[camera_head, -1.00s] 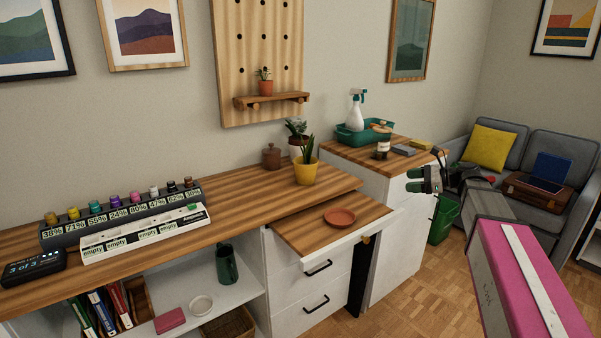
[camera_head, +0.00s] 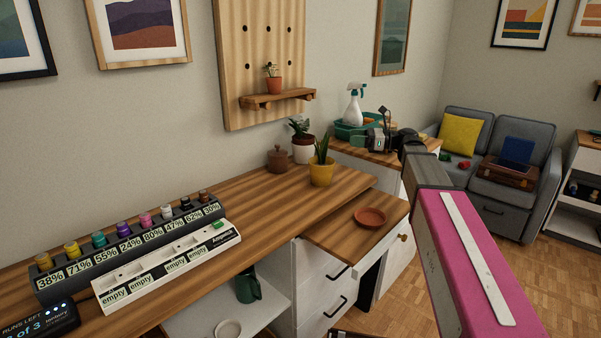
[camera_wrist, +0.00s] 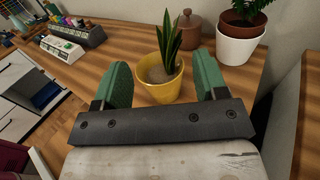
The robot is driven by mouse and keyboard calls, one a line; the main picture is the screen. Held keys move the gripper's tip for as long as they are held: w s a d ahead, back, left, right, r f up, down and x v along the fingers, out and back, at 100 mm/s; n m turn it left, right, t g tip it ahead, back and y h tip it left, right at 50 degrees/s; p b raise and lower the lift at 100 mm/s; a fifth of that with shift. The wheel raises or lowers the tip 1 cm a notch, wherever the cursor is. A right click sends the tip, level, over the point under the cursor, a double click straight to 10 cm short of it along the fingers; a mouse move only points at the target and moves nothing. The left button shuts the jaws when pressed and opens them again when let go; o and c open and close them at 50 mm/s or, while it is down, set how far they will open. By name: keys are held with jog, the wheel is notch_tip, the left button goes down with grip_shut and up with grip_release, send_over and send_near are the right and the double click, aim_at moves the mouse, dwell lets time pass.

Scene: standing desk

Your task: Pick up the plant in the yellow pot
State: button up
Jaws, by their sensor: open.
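The yellow pot (camera_head: 321,174) with an upright, spiky green plant (camera_head: 322,151) stands on the wooden desk top, near its right end. The yellow pot also shows in the wrist view (camera_wrist: 160,88), framed between my two green fingers and beyond them. My gripper (camera_wrist: 158,85) is open and empty. In the head view my gripper (camera_head: 360,141) is to the right of the pot, its fingers pointing left toward it. I cannot tell from these frames whether a finger touches the pot.
A brown lidded jar (camera_head: 278,158) and a white-and-red pot with a plant (camera_head: 303,149) stand close behind the yellow pot. A terracotta saucer (camera_head: 370,217) lies on the pulled-out board in front. A green tray with a spray bottle (camera_head: 353,106) is behind my gripper.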

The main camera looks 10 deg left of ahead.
aim_at(323, 135)
jog(key=shift+w+a, duration=0.1)
jog(key=shift+a, duration=5.75)
